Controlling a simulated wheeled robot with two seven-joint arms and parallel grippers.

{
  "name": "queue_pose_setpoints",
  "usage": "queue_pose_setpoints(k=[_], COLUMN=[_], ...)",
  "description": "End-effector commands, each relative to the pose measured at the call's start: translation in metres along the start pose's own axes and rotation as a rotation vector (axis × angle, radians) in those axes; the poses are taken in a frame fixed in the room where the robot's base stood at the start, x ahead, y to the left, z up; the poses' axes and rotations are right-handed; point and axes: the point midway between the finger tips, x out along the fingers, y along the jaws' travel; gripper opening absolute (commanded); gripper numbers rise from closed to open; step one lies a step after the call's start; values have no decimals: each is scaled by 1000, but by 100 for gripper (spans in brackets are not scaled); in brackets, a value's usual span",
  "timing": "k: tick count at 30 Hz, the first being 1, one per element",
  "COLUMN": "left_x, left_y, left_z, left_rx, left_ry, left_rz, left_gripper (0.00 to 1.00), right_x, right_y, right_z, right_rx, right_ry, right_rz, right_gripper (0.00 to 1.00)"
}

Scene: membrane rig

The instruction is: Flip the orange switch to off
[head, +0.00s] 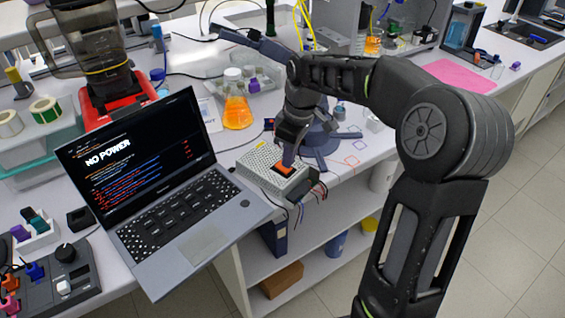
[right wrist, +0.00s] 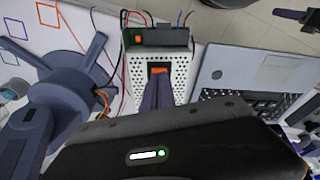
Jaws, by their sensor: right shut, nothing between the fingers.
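The orange switch (head: 283,170) sits in a dark recess on top of a white perforated box (head: 258,160) at the bench's front edge. In the right wrist view the switch (right wrist: 158,71) shows just past the fingertips, partly covered by them. My right gripper (head: 287,161) points down at the switch with its fingers shut and empty. The fingertips are at or just above the switch; I cannot tell whether they touch it. The right wrist view shows the shut fingers (right wrist: 158,92) over the box (right wrist: 181,76). The left gripper is not in view.
An open laptop (head: 200,245) reading "NO POWER" stands left of the box. A flask of orange liquid (head: 237,112) stands behind it. A blue stand base (head: 320,143) is to the right. Wires hang from a dark terminal block (right wrist: 170,38) on the box's end.

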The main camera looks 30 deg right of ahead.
Motion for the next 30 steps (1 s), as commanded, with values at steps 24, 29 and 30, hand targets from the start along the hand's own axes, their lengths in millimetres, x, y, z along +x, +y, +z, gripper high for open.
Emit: queue_pose_setpoints(k=[24, 29, 30], left_x=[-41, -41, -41], left_y=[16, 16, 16], left_z=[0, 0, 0], left_rx=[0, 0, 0], left_ry=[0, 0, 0], left_rz=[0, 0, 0], left_gripper=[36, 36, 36], right_x=[-56, -56, -56], right_y=[0, 0, 0], right_z=[-8, -8, -8], right_rx=[0, 0, 0], right_ry=[0, 0, 0], right_rz=[0, 0, 0], right_gripper=[0, 0, 0])
